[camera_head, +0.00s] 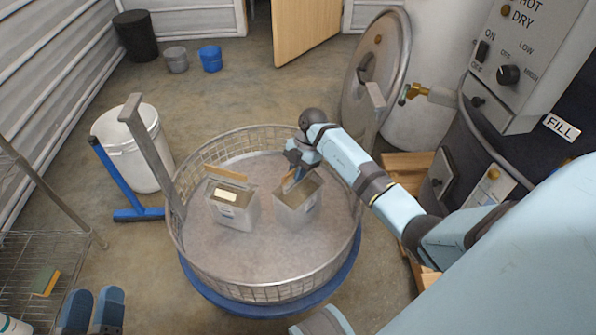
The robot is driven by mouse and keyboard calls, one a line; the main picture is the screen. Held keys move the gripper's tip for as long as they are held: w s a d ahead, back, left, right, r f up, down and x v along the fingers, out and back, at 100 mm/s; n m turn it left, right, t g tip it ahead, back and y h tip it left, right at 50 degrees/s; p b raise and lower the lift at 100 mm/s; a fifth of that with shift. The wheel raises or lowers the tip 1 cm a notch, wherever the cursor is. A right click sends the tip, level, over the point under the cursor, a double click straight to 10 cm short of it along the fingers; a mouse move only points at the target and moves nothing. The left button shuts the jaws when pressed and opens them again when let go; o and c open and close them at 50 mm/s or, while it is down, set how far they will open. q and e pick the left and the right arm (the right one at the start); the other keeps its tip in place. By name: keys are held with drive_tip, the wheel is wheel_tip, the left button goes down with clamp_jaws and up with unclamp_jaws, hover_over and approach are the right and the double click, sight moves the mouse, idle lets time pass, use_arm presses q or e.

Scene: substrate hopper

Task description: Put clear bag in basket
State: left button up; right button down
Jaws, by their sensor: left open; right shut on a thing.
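The round wire basket (262,292) has a metal rim and a flat grey floor. Two clear bags with greyish contents are inside it. The left clear bag (235,212) stands upright with a pale label and a brown strip along its top. The right clear bag (299,211) is beside it, a small gap apart. My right gripper (293,180) reaches in from the right and is shut on the top of the right clear bag; whether that bag touches the floor is hard to tell. My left gripper (92,311) is open and empty at the bottom left, outside the basket.
Two upright metal bars (150,150) rise from the basket rim. A white bucket (133,148) and a blue stand (118,180) are to the left. A round lid (377,75) and control box (525,60) are right.

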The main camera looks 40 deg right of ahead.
drive_tip(key=c, duration=1.2)
unclamp_jaws()
drive_tip(key=shift+r, duration=0.1)
